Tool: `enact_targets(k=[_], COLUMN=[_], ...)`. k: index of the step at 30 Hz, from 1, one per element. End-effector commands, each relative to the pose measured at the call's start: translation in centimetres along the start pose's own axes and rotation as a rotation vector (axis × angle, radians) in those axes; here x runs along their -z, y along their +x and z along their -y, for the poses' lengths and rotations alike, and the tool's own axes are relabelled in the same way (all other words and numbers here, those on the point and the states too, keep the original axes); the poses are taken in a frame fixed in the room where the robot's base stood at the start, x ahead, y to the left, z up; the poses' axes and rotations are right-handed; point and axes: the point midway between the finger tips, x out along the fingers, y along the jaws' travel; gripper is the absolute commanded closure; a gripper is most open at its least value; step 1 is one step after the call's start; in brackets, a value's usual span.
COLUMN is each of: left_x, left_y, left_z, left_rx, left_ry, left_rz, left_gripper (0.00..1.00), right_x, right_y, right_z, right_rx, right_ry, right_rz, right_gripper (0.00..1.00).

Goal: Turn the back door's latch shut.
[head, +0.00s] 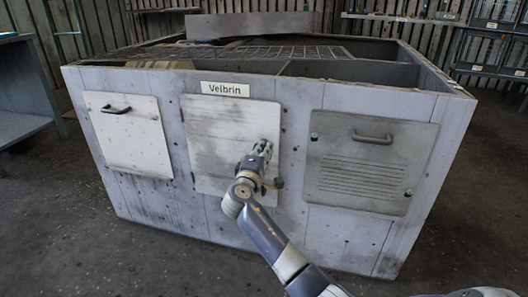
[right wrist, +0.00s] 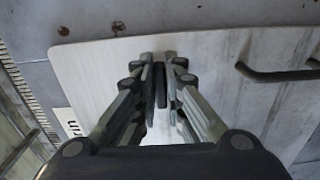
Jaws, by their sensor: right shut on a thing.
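The blower housing (head: 120,200) has three doors facing me. The middle door (head: 215,140), a pale panel under the Velbrin plate (head: 225,89), lies about flush with the wall. My right gripper (head: 262,148) is at this door's right side. In the right wrist view its fingers (right wrist: 160,88) are shut on a small dark upright piece (right wrist: 160,84), probably the latch, near the door edge. The fingers hide most of it, so its angle cannot be told. A dark handle bar (right wrist: 275,73) stands off the door beside the fingers. My left gripper is out of view.
A white left door (head: 130,140) with a handle and a louvred right door (head: 370,165) with a handle flank the middle one. A wire grid (head: 240,53) lies across the open top. A bench (head: 30,90) stands at far left. The floor in front is clear.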

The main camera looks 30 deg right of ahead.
Motion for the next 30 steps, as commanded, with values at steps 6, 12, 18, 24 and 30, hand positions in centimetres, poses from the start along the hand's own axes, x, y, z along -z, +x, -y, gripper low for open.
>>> enact_targets(k=[6,12,18,24,30], left_x=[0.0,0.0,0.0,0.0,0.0], left_y=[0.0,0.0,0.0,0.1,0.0], left_z=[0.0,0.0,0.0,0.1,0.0], left_rx=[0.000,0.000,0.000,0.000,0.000], left_ry=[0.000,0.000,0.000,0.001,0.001], left_rz=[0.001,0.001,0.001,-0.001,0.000], left_gripper=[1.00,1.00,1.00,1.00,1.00], right_x=[-0.1,-0.1,-0.1,0.0,0.0], right_y=[0.2,0.2,0.1,-1.1,-5.0], right_z=[-0.5,-0.4,-0.2,-0.1,0.0], right_rx=[-0.007,-0.006,-0.003,-0.002,-0.001], right_ry=[0.007,0.006,0.003,0.002,0.004], right_rz=[0.002,0.002,0.002,0.000,-0.002], right_gripper=[1.00,0.70,0.70,0.70,0.70])
